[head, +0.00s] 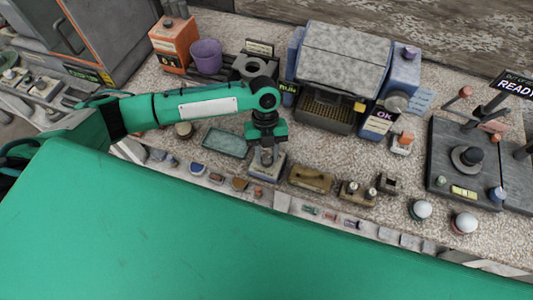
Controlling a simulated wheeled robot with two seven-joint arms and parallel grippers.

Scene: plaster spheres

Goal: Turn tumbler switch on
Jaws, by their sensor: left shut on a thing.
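My left arm comes in from the left, and my left gripper (266,157) points down over a small pale switch box (275,171) near the front of the counter. The gripper is shut on the tumbler switch's lever, which its fingers mostly hide. I cannot tell which way the lever is tilted. My right gripper is not in view.
A green tray (226,143) lies to the left of the switch box. A brass-coloured plate (311,178) and a two-knob box (357,193) stand to its right. A large grey machine (345,62) stands behind. White-domed buttons (464,222) sit at the right.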

